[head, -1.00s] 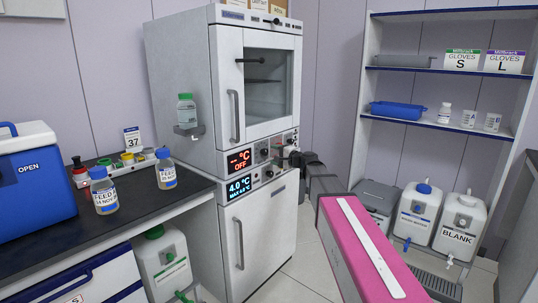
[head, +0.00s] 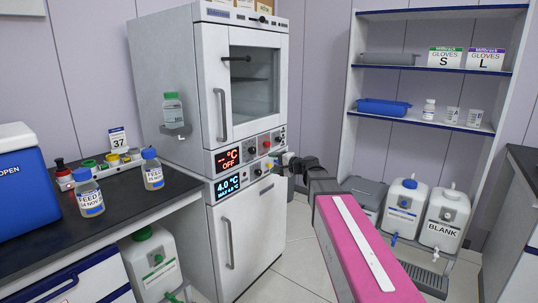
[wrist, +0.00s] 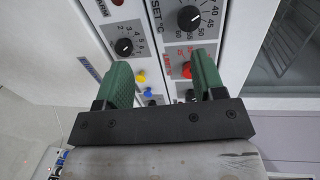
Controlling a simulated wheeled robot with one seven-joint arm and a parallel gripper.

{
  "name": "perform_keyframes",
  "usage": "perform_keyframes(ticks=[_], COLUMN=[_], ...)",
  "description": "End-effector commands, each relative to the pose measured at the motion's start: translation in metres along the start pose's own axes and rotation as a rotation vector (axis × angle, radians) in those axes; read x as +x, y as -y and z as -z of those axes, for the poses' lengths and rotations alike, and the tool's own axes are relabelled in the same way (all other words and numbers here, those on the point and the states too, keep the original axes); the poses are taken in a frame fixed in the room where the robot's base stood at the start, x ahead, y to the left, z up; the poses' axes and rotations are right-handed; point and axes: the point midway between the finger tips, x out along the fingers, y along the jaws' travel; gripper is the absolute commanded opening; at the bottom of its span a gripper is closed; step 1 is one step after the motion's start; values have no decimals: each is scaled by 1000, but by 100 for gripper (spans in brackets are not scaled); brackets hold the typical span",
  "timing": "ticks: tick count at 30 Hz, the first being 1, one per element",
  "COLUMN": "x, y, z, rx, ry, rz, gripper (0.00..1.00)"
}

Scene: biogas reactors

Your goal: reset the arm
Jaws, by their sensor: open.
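My arm, with its pink link (head: 352,245), reaches forward from the lower right in the head view. My gripper (head: 283,161) is at the right end of the oven's control panel (head: 240,152). In the wrist view my gripper (wrist: 162,72) shows two green fingers spread apart with nothing held between them. Beyond the fingers are a black dial (wrist: 124,47), a red knob (wrist: 187,70) and a yellow button (wrist: 141,77). I cannot tell how wide the gap to the panel is.
The oven (head: 255,85) stands above a fridge (head: 245,235). Left is a dark bench (head: 120,195) with feed bottles (head: 88,192) and a blue cooler (head: 25,190). Right are a shelf unit (head: 420,120) and white canisters (head: 445,220) near my arm. Some floor is clear.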

Motion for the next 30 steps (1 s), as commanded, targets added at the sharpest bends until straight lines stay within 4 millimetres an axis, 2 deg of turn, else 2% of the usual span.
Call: perform_keyframes(ticks=[8,12,18,21,24,27,30], x=[-40,-79,-151,-186,-212,-227,-234], y=[-129,-200,-285,-313,-330,-338,-341], z=[-46,-69,-98,-108,-114,-116,-117], rx=[-193,-299,-430,-478,-513,-534,-544], ry=[95,173,303,362,406,433,445], rz=[-399,-650,-1013,-1166,-1279,-1348,-1377], gripper=[63,63,63,63,63,63,63])
